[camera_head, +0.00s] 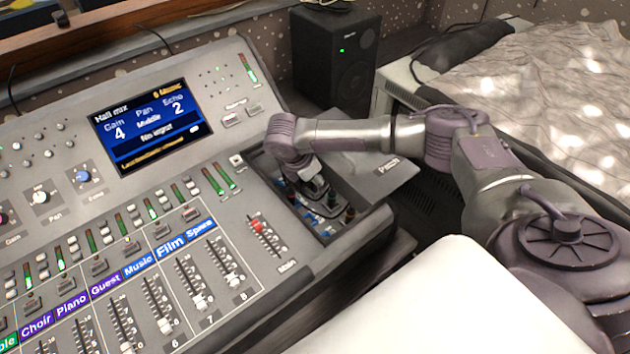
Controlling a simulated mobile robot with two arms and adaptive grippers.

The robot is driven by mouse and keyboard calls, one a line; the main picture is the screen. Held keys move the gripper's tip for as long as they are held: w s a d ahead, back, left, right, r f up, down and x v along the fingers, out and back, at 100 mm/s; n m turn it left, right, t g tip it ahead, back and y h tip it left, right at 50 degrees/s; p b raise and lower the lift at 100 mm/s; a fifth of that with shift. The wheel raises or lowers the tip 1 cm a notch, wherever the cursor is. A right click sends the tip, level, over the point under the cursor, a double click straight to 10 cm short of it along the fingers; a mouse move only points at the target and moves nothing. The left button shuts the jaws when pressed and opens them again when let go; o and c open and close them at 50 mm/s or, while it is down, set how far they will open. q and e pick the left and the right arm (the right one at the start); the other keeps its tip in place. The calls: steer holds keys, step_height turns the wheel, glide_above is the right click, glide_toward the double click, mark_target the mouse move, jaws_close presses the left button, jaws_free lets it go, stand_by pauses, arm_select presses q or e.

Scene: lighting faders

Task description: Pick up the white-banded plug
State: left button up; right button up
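My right arm reaches in from the right, and its gripper (322,204) points down into the recessed patch tray (366,213) at the right end of the mixing desk. The fingers are small and dark among the plugs, and I cannot tell whether they are open or hold anything. Several small plugs stand in the tray; one dark plug (349,214) shows to the right of the fingers. I cannot make out a white band on any plug, and my wrist and gripper hide part of the tray. My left gripper is out of view.
The mixing desk (262,290) with faders, knobs and a lit screen (150,125) fills the left. A raised panel marked Patch (392,177) borders the tray. A black speaker (336,55) stands behind. A patterned cover (560,90) lies at back right.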

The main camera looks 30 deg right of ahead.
jaws_close()
